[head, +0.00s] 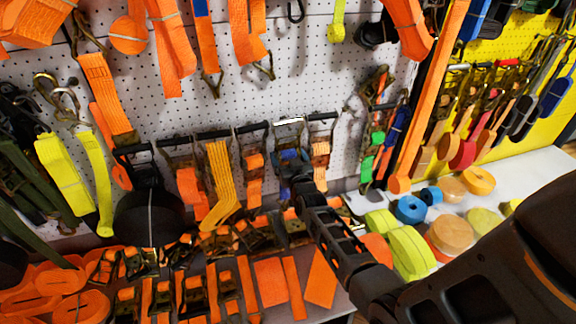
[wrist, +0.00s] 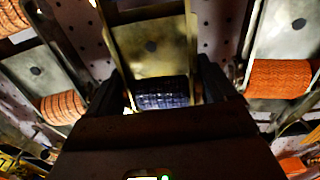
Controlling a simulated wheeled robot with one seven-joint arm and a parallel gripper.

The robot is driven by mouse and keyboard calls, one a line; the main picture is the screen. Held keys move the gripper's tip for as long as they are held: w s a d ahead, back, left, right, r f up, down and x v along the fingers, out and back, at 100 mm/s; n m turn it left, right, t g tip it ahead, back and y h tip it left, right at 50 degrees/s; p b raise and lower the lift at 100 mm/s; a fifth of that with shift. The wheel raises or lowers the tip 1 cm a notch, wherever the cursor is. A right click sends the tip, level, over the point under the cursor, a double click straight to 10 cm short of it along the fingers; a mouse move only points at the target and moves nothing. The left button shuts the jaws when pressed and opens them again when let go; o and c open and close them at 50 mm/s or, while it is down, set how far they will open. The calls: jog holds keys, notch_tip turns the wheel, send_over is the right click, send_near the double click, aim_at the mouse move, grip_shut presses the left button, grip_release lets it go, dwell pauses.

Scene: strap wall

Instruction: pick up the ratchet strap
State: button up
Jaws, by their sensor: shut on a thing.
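The ratchet strap (wrist: 150,45) has a dull brass-coloured metal frame and a roll of dark blue webbing. In the wrist view it stands between the two black fingers of my gripper (wrist: 162,82), which are shut on it. In the head view the ratchet strap (head: 290,158) is in the row of ratchets along the lower pegboard, with my gripper (head: 297,181) at its lower end. My gripper and arm hide part of it there. I cannot tell whether it is clear of its hook.
Ratchets with orange webbing hang close on both sides, one on the left (wrist: 62,107) and one on the right (wrist: 283,78). The white pegboard (head: 310,70) is right behind. Below, a shelf holds many orange straps (head: 270,280). Coloured webbing rolls (head: 410,250) lie at the right.

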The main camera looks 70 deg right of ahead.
aim_at(288, 148)
jog(key=c, duration=0.9)
jog(key=shift+r+p, duration=0.75)
jog(key=shift+r, duration=1.1)
jog(key=shift+c, duration=0.2)
jog(key=shift+s+a+r, duration=0.1)
jog(key=shift+a+r, duration=0.05)
jog(key=p+v, duration=0.2)
jog(key=v, duration=1.5)
